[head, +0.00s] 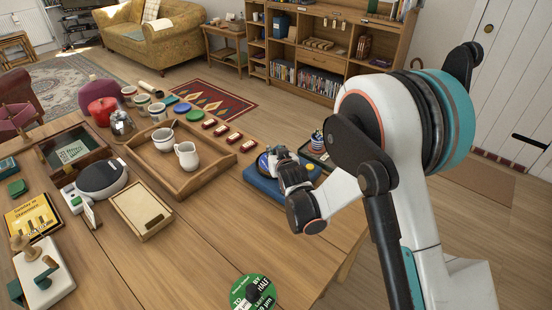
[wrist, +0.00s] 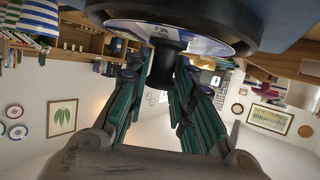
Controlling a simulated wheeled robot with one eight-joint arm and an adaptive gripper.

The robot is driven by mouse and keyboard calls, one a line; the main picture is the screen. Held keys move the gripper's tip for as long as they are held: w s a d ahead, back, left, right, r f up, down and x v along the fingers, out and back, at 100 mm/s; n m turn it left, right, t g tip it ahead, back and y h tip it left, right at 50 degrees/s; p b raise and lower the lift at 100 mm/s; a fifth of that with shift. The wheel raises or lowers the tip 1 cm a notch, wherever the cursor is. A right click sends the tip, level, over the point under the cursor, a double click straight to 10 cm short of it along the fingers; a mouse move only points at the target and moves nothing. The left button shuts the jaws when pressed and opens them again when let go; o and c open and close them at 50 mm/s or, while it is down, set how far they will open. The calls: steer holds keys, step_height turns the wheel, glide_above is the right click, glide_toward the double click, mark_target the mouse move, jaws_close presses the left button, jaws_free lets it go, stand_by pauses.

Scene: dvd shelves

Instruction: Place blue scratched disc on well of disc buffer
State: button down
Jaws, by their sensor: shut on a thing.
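My gripper (head: 277,157) is over the disc buffer (head: 257,183), a blue box at the table's right edge. In the wrist view my gripper (wrist: 160,70) is shut on the dark knob (wrist: 165,62) of a disc with a pale and blue printed face (wrist: 200,45). This looks like the blue scratched disc (head: 263,164), whose edge shows beside the gripper in the head view. A dark round rim (wrist: 250,25) surrounds the disc closely in the wrist view. My gripper and wrist hide much of the buffer. I cannot tell whether the disc rests in the well.
A wooden tray (head: 213,172) with a mug and jug stands left of the buffer. A dark tray with a striped stack (head: 317,141) is just behind it. Bare tabletop lies in front.

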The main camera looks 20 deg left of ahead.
steer(key=shift+f, duration=0.4)
steer(key=shift+f, duration=0.1)
steer(key=c, duration=1.4)
jaws_free()
steer(key=shift+s+d+r, duration=0.15)
steer(key=shift+s+r, duration=0.1)
steer(key=shift+r, duration=0.05)
steer(key=p+v, duration=0.3)
steer(key=v, duration=0.8)
steer(key=shift+s, duration=0.15)
